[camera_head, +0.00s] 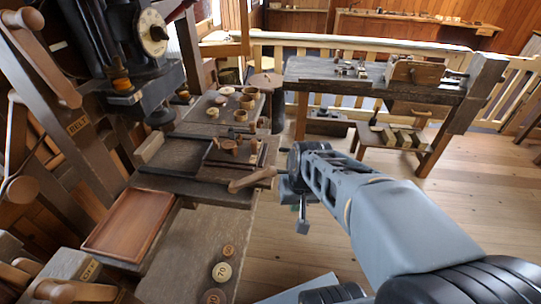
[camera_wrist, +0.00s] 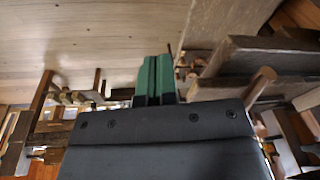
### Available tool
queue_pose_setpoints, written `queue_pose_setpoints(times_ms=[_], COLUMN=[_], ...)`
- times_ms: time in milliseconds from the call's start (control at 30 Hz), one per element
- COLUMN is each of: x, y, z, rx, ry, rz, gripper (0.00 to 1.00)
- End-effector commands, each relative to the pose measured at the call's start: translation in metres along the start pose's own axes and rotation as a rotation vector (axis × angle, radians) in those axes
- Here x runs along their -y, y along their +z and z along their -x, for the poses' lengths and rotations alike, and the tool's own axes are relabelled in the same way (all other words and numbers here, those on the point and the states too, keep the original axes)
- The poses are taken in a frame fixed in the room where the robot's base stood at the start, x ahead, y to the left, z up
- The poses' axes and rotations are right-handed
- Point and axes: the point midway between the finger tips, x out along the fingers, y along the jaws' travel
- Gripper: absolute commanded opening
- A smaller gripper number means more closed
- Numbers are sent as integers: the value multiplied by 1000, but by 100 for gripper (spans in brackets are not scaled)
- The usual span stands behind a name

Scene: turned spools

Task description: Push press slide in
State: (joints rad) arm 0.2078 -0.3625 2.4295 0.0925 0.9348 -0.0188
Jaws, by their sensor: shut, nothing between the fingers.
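The press slide (camera_head: 236,170) is a dark wooden bed with rails on the bench below the black press (camera_head: 130,55). Its pale round handle (camera_head: 252,179) sticks out to the right past the bench edge. A few small turned wooden pieces (camera_head: 230,146) stand on the slide. My gripper (camera_head: 302,226) is to the right of the handle and lower in the head view, apart from it. In the wrist view its green fingers (camera_wrist: 155,70) are together and hold nothing. A wooden peg, probably the handle (camera_wrist: 259,86), shows right of the fingers.
A shallow reddish tray (camera_head: 130,224) lies left of the slide. Round numbered discs (camera_head: 222,271) lie on the front bench. Wooden levers (camera_head: 40,55) stand at left. A workbench (camera_head: 370,80) and a low stool (camera_head: 395,138) are behind.

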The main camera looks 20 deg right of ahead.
Motion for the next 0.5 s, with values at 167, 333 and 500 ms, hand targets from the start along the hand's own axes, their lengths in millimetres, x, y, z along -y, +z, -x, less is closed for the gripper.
queue_pose_setpoints(times_ms=[167, 333, 500], x=[-46, -76, -98], y=[-32, -75, -125], z=[-37, -54, -46], rx=[194, 258, 156], ry=[-188, -512, -877], rz=[-313, -495, -505], gripper=[0, 0, 0])
